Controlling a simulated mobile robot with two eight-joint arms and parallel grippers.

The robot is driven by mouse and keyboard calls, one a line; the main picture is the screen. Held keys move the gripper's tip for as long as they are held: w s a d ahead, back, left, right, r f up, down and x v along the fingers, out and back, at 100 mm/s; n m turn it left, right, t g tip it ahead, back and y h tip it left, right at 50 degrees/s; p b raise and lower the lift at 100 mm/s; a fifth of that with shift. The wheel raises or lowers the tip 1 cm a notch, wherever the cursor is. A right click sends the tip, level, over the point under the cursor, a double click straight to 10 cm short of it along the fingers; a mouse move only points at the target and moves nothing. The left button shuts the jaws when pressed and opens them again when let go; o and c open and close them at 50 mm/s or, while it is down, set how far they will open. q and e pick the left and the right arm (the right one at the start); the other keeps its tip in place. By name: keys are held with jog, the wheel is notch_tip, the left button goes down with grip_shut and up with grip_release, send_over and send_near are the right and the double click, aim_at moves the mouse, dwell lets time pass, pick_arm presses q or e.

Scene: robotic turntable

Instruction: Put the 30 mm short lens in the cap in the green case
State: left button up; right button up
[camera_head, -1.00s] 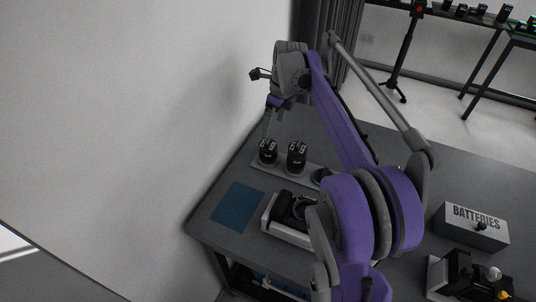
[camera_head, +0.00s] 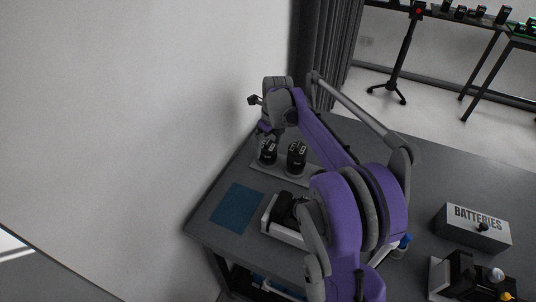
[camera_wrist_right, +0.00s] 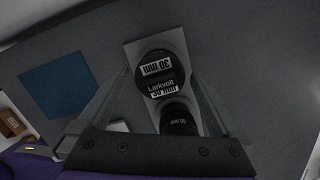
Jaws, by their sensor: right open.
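Two black lenses stand upright on a grey tray (camera_head: 261,169) on the table. The left lens (camera_head: 268,153) looks a little shorter than the right one (camera_head: 297,160). In the right wrist view one lens top (camera_wrist_right: 160,76) reads "30 mm" and "Larkvolt"; the other lens (camera_wrist_right: 178,121) also carries a "30 mm" mark. My right gripper (camera_head: 266,135) is open above the left lens. In the wrist view its fingers (camera_wrist_right: 162,84) lie either side of the labelled lens; I cannot tell whether they touch it. My left gripper is out of view. I cannot make out the green case clearly.
A blue mat (camera_head: 237,208) lies at the table's front left. A camera (camera_head: 283,209) on a pale stand is partly behind my right arm. A batteries box (camera_head: 474,226) stands right. Far tables hold dark items and something green (camera_head: 529,29).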

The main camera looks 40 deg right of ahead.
jog(key=shift+w+f, duration=0.15)
jog(key=shift+f, duration=0.8)
jog(key=shift+c, duration=0.3)
jog(key=shift+r, duration=0.1)
grip_shut()
